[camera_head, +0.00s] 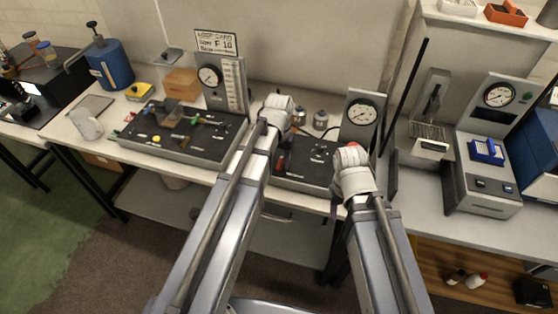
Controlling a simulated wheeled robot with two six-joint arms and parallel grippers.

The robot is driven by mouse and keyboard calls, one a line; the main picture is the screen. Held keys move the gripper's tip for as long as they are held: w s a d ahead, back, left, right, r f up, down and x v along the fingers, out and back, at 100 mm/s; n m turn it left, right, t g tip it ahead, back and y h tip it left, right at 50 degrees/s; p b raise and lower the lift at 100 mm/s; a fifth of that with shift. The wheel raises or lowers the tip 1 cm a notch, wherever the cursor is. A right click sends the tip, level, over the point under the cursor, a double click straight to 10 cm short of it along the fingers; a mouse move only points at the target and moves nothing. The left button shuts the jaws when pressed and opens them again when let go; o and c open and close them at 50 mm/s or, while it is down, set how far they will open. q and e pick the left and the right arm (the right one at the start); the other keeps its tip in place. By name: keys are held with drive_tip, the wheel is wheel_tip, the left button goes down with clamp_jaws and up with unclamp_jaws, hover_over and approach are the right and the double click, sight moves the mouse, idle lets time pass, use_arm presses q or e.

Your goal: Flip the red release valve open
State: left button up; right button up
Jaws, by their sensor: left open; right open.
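A black-topped station (312,157) with a round dial gauge (362,112) stands on the bench in the middle. Two silver capped parts show at its back, one of them a small cylinder (320,120). A small red part (281,160) shows on the station beside my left arm. Another bit of red (353,145) shows at the edge of my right gripper. I cannot tell which is the release valve. My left gripper (278,106) is open over the station's left side. My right gripper (350,158) is open at its right front. Both grippers' fingertips are largely hidden.
A black tool board (150,143) with a second gauge (210,76) lies to the left. A blue canister (110,64) stands further left. A grey gauge machine (487,150) stands right, past a dark upright rod (409,85). The wall is close behind.

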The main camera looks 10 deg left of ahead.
sight(279, 165)
use_arm(q)
drive_tip(key=shift+r, duration=0.1)
wheel_tip(279, 165, up, 8)
drive_tip(key=p, duration=0.8)
drive_tip(key=shift+f, duration=0.2)
drive_tip(key=s+d+f+m+b, duration=0.1)
drive_tip(key=s+d+f+b, duration=0.2)
drive_tip(key=s+d, duration=0.2)
drive_tip(key=s+d+f+m+y+b, duration=0.1)
drive_tip(key=s+d+f+m+b, duration=0.1)
drive_tip(key=s, duration=0.7)
drive_tip(key=d+f+b, duration=0.1)
drive_tip(key=d, duration=0.1)
drive_tip(key=shift+s+d+f+m+b, duration=0.15)
drive_tip(key=shift+d+m+b, duration=0.15)
drive_tip(key=shift+d, duration=0.1)
